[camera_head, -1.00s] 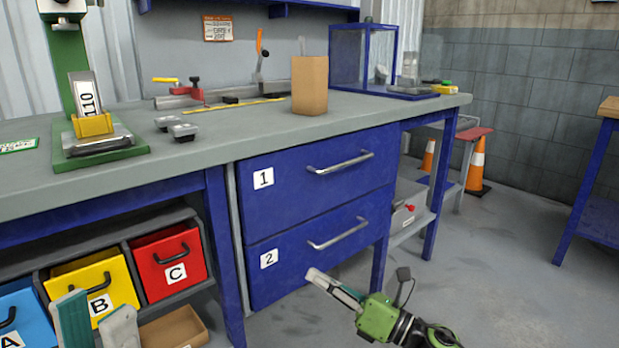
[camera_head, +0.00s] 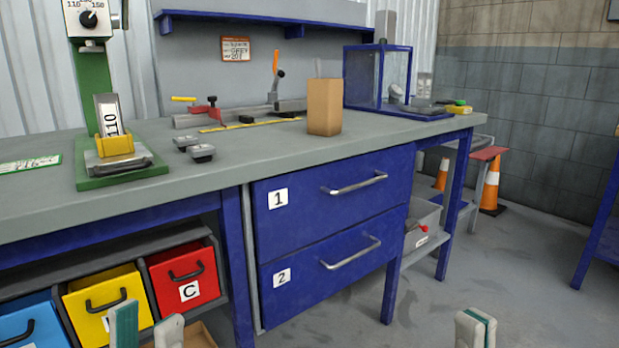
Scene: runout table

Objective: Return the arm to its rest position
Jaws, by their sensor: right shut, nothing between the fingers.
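My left gripper (camera_head: 146,328) shows at the bottom left of the head view, only its two fingertips in frame. The fingertips are apart with nothing seen between them, in front of the yellow and red bins. My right gripper (camera_head: 475,329) shows at the bottom edge right of centre. Only its fingertips are in view, shut together and empty, over the floor to the right of the drawers. The rest of both arms is out of frame.
The workbench (camera_head: 225,172) carries a green stand (camera_head: 122,172), a brown box (camera_head: 324,107) and a blue-framed case (camera_head: 377,75). Drawers 1 (camera_head: 335,190) and 2 (camera_head: 335,258) are closed. A red bin (camera_head: 184,276) and a yellow bin (camera_head: 104,300) sit below.

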